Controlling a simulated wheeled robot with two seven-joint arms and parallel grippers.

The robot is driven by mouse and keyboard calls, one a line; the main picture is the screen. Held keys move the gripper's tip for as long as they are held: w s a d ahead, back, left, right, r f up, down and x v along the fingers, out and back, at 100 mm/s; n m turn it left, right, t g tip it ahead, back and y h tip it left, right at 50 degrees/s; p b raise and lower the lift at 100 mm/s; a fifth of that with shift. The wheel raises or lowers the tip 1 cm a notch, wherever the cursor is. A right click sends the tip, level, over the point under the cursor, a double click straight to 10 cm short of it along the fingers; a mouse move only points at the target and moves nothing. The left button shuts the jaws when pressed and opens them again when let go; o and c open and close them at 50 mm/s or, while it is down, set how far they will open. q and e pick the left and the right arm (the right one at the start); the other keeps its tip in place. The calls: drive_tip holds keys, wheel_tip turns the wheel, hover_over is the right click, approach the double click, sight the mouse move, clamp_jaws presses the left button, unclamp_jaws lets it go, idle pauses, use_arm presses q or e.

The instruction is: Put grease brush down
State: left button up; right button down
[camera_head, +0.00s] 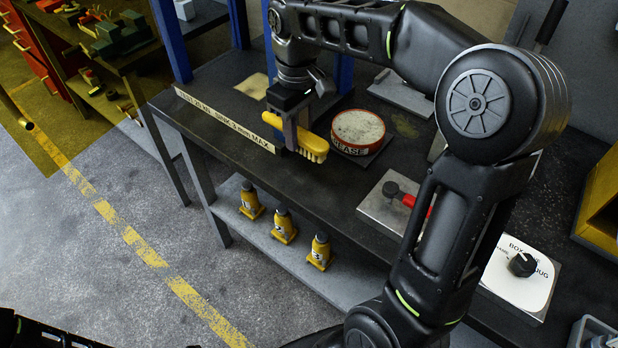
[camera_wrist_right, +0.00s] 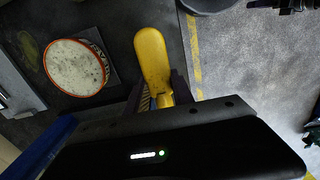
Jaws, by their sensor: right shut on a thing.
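The grease brush (camera_head: 313,146) has a yellow body and pale bristles. My right gripper (camera_head: 290,136) is shut on it near the front edge of the dark bench. In the right wrist view the yellow brush (camera_wrist_right: 152,62) sticks out from between the fingers of my right gripper (camera_wrist_right: 158,97). The tin also shows in the right wrist view (camera_wrist_right: 76,68). Whether the brush touches the bench is unclear. My left gripper is not in view.
A lettered strip (camera_head: 225,118) runs along the bench's front edge. Several yellow bottle jacks (camera_head: 284,227) stand on the lower shelf. A plate with a red-handled part (camera_head: 392,197) and a knob panel (camera_head: 520,268) lie to the right. Blue posts (camera_head: 172,40) rise behind.

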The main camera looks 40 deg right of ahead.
idle(0.4)
drive_tip(key=shift+s+f, duration=0.1)
drive_tip(key=shift+f, duration=0.15)
hover_over(300, 178)
wheel_tip(300, 178, down, 6)
drive_tip(key=shift+r, duration=0.15)
drive_tip(key=shift+f+p, duration=0.5)
drive_tip(key=shift+f, duration=1.4)
drive_tip(key=shift+f, duration=0.2)
drive_tip(key=c, duration=1.1)
unclamp_jaws()
